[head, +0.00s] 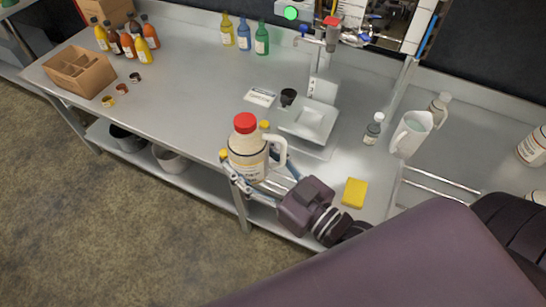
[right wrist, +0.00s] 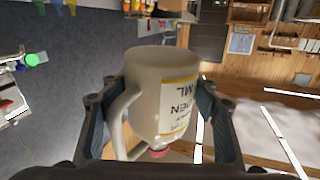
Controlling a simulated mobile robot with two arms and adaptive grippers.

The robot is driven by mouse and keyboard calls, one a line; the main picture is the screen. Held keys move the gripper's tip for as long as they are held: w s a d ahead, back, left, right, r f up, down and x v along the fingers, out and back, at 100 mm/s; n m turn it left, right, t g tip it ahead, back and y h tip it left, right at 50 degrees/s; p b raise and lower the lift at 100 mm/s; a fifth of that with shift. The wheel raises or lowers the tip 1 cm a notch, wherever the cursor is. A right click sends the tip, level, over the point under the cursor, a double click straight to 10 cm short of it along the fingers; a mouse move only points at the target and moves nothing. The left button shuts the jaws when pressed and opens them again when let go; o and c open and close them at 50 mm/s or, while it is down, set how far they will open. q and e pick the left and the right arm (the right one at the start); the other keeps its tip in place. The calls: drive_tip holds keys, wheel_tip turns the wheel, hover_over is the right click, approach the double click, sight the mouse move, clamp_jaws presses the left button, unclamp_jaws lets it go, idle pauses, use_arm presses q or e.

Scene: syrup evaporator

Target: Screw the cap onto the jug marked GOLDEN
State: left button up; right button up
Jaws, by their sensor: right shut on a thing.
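The jug (head: 247,157) is cream-coloured, with a handle on its right side and a label. The cap also shows in the right wrist view (right wrist: 157,153). My right gripper (head: 245,141) is shut around the jug's body, a finger on each side. My left gripper is not in view.
The steel table (head: 190,95) is clear left of the jug. A weighing scale (head: 310,122), a yellow sponge (head: 354,193), a small bottle (head: 373,129) and a white pitcher (head: 411,134) are to the right. A cardboard box (head: 80,72) and several syrup bottles stand at the far left.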

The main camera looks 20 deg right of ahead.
drive_tip(key=w+a+n+g+y, duration=0.2)
drive_tip(key=a+n+y, duration=0.1)
drive_tip(key=a, duration=0.3)
drive_tip(key=shift+w+r+g+y, duration=0.3)
drive_tip(key=shift+r+g+y, duration=0.1)
drive_tip(key=shift+y, duration=0.4)
